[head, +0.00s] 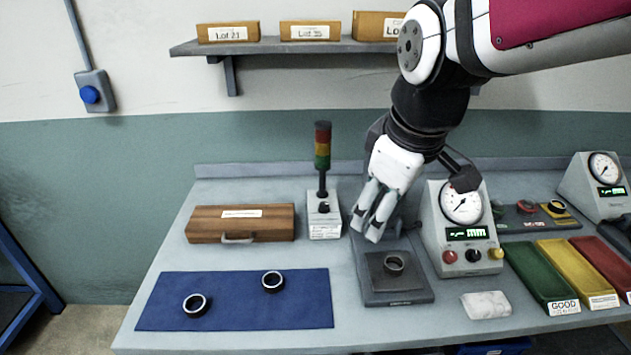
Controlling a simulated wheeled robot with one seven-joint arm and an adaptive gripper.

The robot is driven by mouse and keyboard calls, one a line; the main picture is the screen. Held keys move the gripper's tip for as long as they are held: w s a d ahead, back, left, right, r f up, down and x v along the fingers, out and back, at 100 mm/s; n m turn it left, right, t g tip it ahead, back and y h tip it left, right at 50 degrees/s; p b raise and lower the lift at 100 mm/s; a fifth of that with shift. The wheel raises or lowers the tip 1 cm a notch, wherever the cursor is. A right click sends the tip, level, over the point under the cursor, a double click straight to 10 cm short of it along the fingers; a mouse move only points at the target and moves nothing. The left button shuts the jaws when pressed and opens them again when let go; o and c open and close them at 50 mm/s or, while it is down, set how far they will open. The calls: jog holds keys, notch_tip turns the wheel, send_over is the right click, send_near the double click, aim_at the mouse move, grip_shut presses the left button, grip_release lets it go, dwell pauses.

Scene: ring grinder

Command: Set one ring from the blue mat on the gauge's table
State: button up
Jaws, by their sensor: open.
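The blue mat (235,315) lies on the left of the bench. Two dark metal rings lie flat on it, a left ring (195,305) and a right ring (272,281). The gauge (463,222) has a round dial and a green readout. Its table (376,279) is a dark square plate on a stand left of the dial box. A ring (394,263) lies on that table, apart from my gripper. My gripper (367,228) is open, pointing down above and behind the table plate. Nothing shows between its fingers. My gripper and arm hide part of the gauge stand.
A signal tower (323,180) and a wooden case (240,224) stand behind the mat. A white cloth (486,305) lies right of the table. Green (541,277), yellow (577,273) and red (606,264) trays lie on the right. A second dial gauge (594,186) stands at far right.

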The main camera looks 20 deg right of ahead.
jog(key=s+a+r+m+t, duration=0.1)
jog(key=s+a+r+m, duration=0.1)
jog(key=s+a+m, duration=0.2)
jog(key=s+m, duration=0.2)
jog(key=s, duration=0.1)
jog(key=shift+s+t+y, duration=0.3)
jog(key=shift+t, duration=0.1)
jog(key=shift+d, duration=0.15)
